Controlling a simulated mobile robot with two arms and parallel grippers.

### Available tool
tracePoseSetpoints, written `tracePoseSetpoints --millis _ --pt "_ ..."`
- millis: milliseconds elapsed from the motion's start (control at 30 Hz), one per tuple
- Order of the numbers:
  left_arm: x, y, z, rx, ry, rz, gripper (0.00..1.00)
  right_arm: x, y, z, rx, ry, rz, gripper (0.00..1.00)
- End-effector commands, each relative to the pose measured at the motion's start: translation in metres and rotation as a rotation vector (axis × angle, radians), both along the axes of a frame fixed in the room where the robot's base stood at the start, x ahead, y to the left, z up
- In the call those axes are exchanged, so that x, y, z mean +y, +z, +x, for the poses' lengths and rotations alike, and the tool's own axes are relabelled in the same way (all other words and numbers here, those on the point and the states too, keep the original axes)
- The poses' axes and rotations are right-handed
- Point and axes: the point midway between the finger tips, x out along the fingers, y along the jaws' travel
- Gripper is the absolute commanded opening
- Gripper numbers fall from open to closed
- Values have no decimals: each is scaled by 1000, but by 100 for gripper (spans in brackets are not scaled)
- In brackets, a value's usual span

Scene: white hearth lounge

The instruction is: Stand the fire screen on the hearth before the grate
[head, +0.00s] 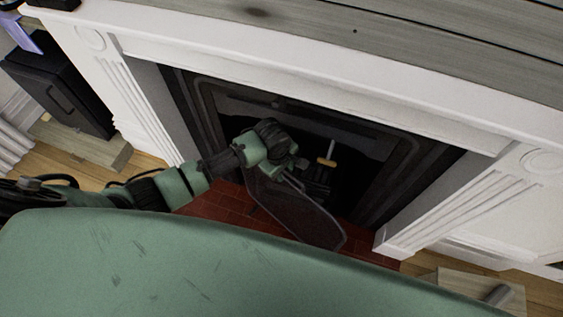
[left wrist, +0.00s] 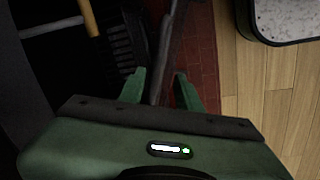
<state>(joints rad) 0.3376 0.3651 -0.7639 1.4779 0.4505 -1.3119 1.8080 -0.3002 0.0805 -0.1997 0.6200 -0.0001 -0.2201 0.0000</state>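The fire screen (head: 305,212), a dark mesh panel, is over the red brick hearth (head: 215,203), in front of the dark grate (head: 318,180). It looks tilted in the head view. My left gripper (head: 291,165) is at its upper edge. In the left wrist view the green fingers (left wrist: 160,80) stand on both sides of a dark bar of the fire screen (left wrist: 166,50). I cannot tell whether they press on it or whether the screen's foot touches the bricks. My right gripper is not in view.
The white fireplace surround (head: 440,215) frames the opening on both sides. A yellow-handled tool (head: 327,161) is by the grate; its handle also shows in the left wrist view (left wrist: 88,18). A dark box (head: 60,88) stands at the left. Bare wooden floor (left wrist: 245,90) lies beyond the bricks.

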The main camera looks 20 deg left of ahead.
Motion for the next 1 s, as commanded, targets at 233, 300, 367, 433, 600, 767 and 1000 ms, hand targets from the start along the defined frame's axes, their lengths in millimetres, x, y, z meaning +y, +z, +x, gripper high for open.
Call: tracePoseSetpoints --millis 233,300,367,433,600,767,1000 --pt "4 54 -8 -5 -1 -2 34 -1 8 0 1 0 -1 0" --pt "5 68 -11 -3 0 -3 34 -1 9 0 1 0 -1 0" --pt "6 78 -13 -4 0 -2 34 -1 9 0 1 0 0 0" --pt "7 88 -14 -3 1 -3 34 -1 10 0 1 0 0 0" --pt "8 102 -17 -2 1 -1 34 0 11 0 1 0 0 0" --pt "9 105 -18 -1 1 -1 34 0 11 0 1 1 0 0" --pt "8 105 -17 -1 1 -1 34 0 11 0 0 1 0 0"
